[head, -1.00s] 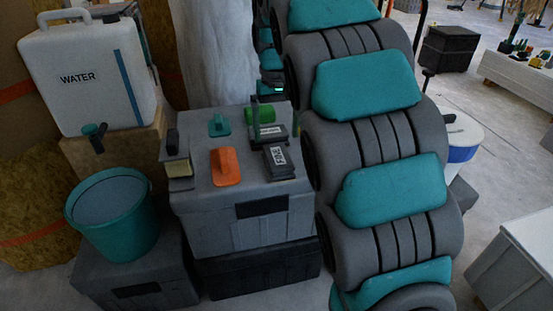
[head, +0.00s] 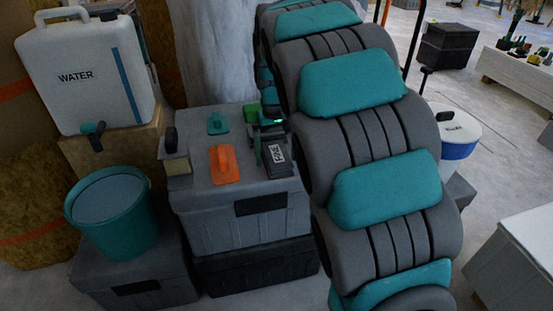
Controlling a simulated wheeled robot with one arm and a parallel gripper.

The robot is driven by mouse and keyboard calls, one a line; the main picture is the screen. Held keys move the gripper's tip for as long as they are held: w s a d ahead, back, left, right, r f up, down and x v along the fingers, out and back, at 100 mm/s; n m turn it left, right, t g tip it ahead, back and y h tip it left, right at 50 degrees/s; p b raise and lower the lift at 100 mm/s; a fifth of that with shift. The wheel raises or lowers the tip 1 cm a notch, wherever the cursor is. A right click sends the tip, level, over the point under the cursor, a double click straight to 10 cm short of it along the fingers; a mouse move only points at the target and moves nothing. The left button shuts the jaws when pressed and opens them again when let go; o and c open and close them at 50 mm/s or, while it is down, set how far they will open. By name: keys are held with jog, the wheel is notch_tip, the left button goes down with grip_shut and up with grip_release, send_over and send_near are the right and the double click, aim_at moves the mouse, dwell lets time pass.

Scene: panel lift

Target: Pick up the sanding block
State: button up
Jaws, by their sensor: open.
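A dark block with a white label (head: 277,155), which looks like the sanding block, lies on the right side of the grey box top. The label's lettering is too small to read surely. My gripper (head: 268,135) is open, low over the box top at the labelled block's far end. My arm hides part of it, and I cannot tell whether a finger touches the block. A green thing (head: 252,113) shows just left of and behind my gripper.
The grey box (head: 215,195) also bears an orange float (head: 223,165), a teal float (head: 217,123) and a black-handled pale block (head: 177,160). A teal bucket (head: 115,225) and white water container (head: 85,75) stand left. A white bucket (head: 458,130) stands right, behind my arm.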

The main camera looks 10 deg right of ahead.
aim_at(278, 157)
jog(key=c, duration=1.5)
jog(key=shift+r, duration=1.85)
jog(key=shift+s, duration=0.75)
jog(key=s, duration=0.5)
jog(key=s+r, duration=0.1)
jog(key=s, duration=0.3)
jog(key=s+b, duration=0.1)
jog(key=s, duration=0.4)
jog(key=shift+s+r, duration=0.15)
jog(key=shift+s, duration=0.15)
jog(key=o, duration=1.1)
jog(key=c, duration=0.6)
jog(key=shift+s, duration=0.1)
